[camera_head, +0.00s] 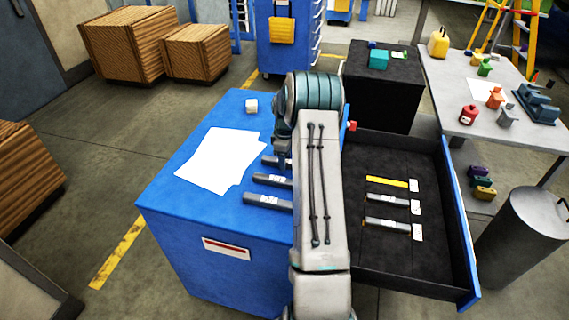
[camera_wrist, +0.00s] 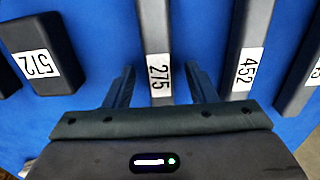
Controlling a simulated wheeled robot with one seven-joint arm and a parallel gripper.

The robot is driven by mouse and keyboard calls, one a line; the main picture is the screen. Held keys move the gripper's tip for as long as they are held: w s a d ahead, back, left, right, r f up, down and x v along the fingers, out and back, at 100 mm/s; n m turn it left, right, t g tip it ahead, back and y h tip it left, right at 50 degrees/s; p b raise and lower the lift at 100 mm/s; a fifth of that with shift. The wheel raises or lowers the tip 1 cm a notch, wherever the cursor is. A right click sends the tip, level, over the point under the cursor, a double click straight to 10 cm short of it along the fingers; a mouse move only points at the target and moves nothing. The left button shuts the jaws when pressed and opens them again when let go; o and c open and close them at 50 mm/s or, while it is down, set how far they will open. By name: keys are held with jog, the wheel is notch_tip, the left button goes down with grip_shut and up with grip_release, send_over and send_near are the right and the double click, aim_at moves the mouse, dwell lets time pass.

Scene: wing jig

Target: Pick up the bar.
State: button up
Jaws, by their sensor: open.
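Dark grey bars with white number labels lie on a blue cabinet top (camera_head: 220,222). In the wrist view, the bar marked 275 (camera_wrist: 156,35) lies between the two fingers of my open gripper (camera_wrist: 162,84), apart from both. The bar marked 452 (camera_wrist: 248,35) lies to its right, close to the right finger. The bar marked 512 (camera_wrist: 45,60) lies to the left. Another bar (camera_wrist: 305,80) is cut off at the right edge.
White paper (camera_head: 218,158) and a small pale block (camera_head: 251,105) lie on the cabinet top. An open black drawer (camera_head: 385,262) at right holds a yellow bar (camera_head: 387,183) and two grey bars (camera_head: 388,201) with tags. A grey bin (camera_head: 520,240) stands beyond it.

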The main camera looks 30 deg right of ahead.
grip_shut()
jog(key=shift+r, duration=0.1)
